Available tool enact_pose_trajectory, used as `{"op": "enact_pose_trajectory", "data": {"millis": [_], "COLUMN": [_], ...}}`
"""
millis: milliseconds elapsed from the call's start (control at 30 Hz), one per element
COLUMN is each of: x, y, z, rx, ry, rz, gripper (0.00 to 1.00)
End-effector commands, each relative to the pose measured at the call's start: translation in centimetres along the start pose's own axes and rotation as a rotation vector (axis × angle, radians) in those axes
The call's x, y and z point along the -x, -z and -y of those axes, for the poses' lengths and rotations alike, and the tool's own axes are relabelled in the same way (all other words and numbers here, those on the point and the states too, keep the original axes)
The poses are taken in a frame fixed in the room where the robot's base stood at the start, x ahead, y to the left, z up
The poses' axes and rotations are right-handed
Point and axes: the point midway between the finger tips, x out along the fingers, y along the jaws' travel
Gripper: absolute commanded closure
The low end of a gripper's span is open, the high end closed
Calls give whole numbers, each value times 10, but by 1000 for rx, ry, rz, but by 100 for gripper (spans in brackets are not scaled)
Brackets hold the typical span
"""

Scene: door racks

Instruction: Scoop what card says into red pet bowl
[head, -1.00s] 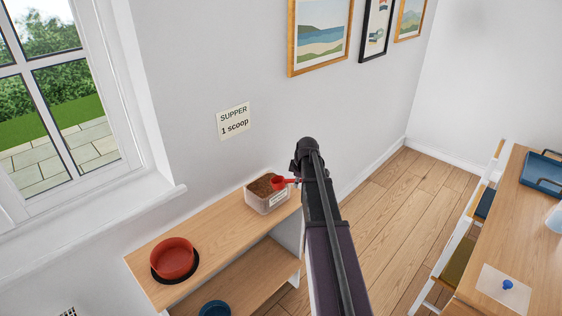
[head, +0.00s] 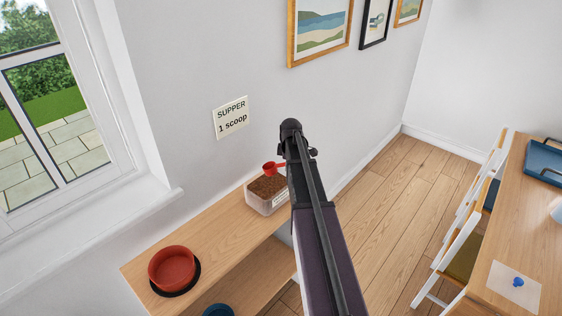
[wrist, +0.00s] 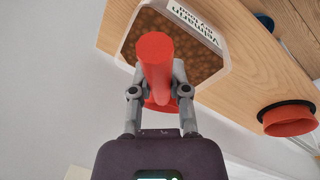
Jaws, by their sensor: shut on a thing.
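The card (head: 231,117) on the wall reads "SUPPER 1 scoop". My gripper (wrist: 162,74) is shut on the red scoop (head: 270,168), whose handle (wrist: 155,55) points toward the wrist camera. In the head view my arm hides the gripper. The scoop is above the clear food bin (head: 262,207), which holds brown kibble (head: 267,187). I cannot tell whether the scoop holds kibble. The bin's label (wrist: 197,22) is upside down in the wrist view and only partly readable. The red pet bowl (head: 171,267) is on a dark mat at the shelf's near left; it also shows in the wrist view (wrist: 290,122).
The bin and bowl share a wooden shelf top (head: 215,232) with clear space between them. A blue bowl (head: 217,310) is on the lower shelf. A window (head: 65,110) is at left. A table (head: 535,225) with a blue tray (head: 546,160) and chairs stands at right.

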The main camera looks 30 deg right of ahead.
Motion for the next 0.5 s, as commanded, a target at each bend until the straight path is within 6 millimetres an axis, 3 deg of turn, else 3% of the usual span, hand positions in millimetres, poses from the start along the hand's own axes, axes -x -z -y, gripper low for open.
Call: {"op": "enact_pose_trajectory", "data": {"millis": [500], "x": [-1], "y": [7], "z": [2], "rx": [10], "ry": [1], "rz": [4], "gripper": [100]}}
